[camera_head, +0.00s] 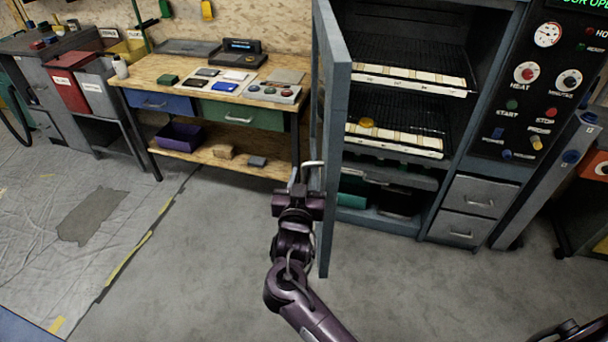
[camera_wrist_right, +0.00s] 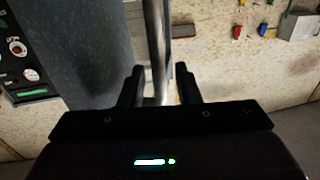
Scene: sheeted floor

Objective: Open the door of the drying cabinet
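The drying cabinet (camera_head: 431,199) stands at the right in the head view. Its grey-blue door (camera_head: 334,120) stands wide open, swung out to the left and seen nearly edge-on. The pale metal door handle (camera_head: 313,164) is on the door's left-hand face. My right gripper (camera_head: 299,188) is at that handle. In the right wrist view the handle (camera_wrist_right: 157,45) runs upright between the two fingers of the right gripper (camera_wrist_right: 160,88), with little gap beside it, and they look closed on it.
Inside the cabinet are racks with pale strips (camera_head: 410,75) and a yellow item (camera_head: 367,122). A control panel (camera_head: 540,85) is to their right. A wooden workbench (camera_head: 180,70) stands left of the door. The floor (camera_head: 190,270) in front is clear, with sheeting at the left.

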